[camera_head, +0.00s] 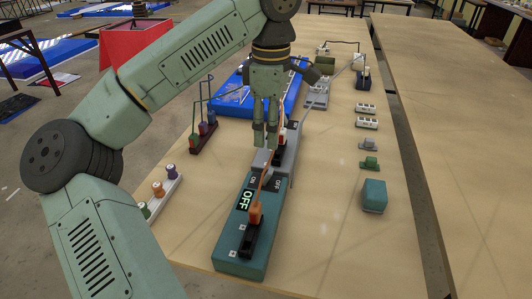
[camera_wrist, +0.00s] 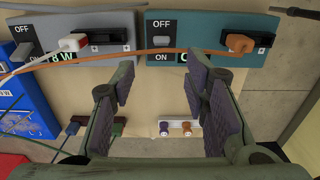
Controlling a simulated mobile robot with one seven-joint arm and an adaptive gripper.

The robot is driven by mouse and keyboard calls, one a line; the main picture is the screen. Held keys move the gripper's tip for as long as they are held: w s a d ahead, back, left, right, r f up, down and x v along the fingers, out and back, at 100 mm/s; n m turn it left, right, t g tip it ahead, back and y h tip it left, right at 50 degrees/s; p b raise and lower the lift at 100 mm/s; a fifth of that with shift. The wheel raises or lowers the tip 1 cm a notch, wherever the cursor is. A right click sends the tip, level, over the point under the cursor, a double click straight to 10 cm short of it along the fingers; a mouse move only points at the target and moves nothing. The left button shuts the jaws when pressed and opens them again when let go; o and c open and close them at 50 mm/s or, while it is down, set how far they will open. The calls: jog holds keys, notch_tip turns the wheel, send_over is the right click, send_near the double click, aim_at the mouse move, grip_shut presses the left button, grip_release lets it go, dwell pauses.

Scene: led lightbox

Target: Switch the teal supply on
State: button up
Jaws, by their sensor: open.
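The teal supply (camera_head: 230,258) is a long box at the front of the table, with its green display reading OFF. An orange plug (camera_head: 255,213) sits at its black socket; the plug also shows in the wrist view (camera_wrist: 238,43). In the wrist view the teal supply (camera_wrist: 205,57) has a small grey switch (camera_wrist: 162,42) between an OFF label and an ON label; I cannot tell its tilt. My gripper (camera_head: 265,142) is open and empty, pointing down behind the teal supply near the grey supply. In the wrist view its fingers (camera_wrist: 160,97) are spread, hiding part of the display.
A grey supply (camera_wrist: 78,48) with a white plug (camera_wrist: 72,42) stands beside the teal one. An orange cable (camera_wrist: 150,52) crosses the teal supply below its switch. A blue lightbox (camera_head: 232,92) lies behind. Plug racks (camera_head: 163,190) are at left; a teal block (camera_head: 374,196) is at right.

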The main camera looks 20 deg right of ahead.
aim_at(270, 170)
jog(key=f+p, duration=0.1)
jog(key=f, duration=0.9)
jog(key=shift+s+f, duration=0.2)
jog(key=shift+c, duration=0.4)
grip_shut()
